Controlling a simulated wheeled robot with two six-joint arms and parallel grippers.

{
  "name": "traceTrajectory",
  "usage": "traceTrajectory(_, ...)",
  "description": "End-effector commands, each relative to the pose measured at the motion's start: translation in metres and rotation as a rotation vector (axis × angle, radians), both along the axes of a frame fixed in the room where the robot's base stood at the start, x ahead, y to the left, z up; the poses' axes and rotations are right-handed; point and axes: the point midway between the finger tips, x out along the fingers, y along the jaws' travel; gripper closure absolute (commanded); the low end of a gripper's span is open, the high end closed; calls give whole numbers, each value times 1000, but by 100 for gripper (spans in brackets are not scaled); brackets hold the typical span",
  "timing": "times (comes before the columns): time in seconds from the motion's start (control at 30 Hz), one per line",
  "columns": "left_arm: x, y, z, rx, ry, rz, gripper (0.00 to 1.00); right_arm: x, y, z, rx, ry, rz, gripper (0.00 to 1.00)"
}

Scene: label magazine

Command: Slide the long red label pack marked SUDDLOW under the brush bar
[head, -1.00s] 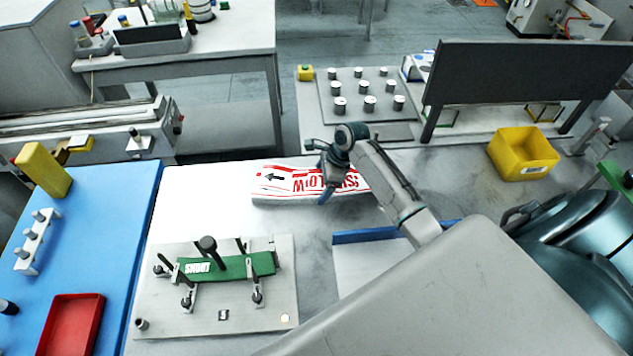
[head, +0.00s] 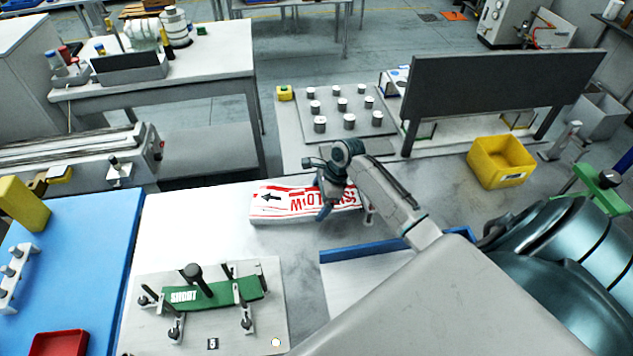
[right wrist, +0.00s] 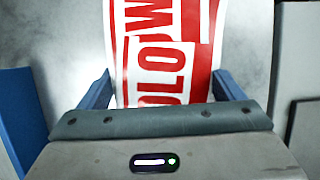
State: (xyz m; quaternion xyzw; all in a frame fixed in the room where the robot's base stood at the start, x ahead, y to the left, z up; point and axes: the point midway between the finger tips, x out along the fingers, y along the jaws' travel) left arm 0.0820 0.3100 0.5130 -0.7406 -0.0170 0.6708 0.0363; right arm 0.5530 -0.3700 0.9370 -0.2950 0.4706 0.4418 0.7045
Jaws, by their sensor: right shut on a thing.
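The long red-and-white label pack (head: 283,203) lies flat on the pale tabletop in the head view. Its red lettering is upside down there and partly covered by my right gripper (head: 327,203). That gripper is shut across the pack's right part. In the right wrist view the pack (right wrist: 165,55) runs away from me between the two blue fingers of the gripper (right wrist: 165,95), with "LOW" readable. A grey plate (head: 245,328) with clamps and dark posts stands nearer, holding a green pack (head: 215,294) with white lettering. I cannot tell for sure which part is the brush bar. My left gripper does not show.
A dark upright panel (head: 490,85), a yellow bin (head: 501,161) and a plate with several metal pegs (head: 340,130) stand behind. A blue mat (head: 85,235) lies left. White table surface between pack and clamp plate is clear.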

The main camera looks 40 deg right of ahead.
Motion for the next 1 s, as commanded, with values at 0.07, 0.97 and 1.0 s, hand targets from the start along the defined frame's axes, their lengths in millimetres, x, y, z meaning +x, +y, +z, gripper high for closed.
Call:
traceTrajectory(0.07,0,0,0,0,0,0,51,1,0,1,0,-2,0,55)
traceTrajectory(0.97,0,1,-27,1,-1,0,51,-14,-31,79,-5,-3,1,0)
traceTrajectory(1.0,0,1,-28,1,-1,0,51,-15,-33,85,-3,-2,1,0)
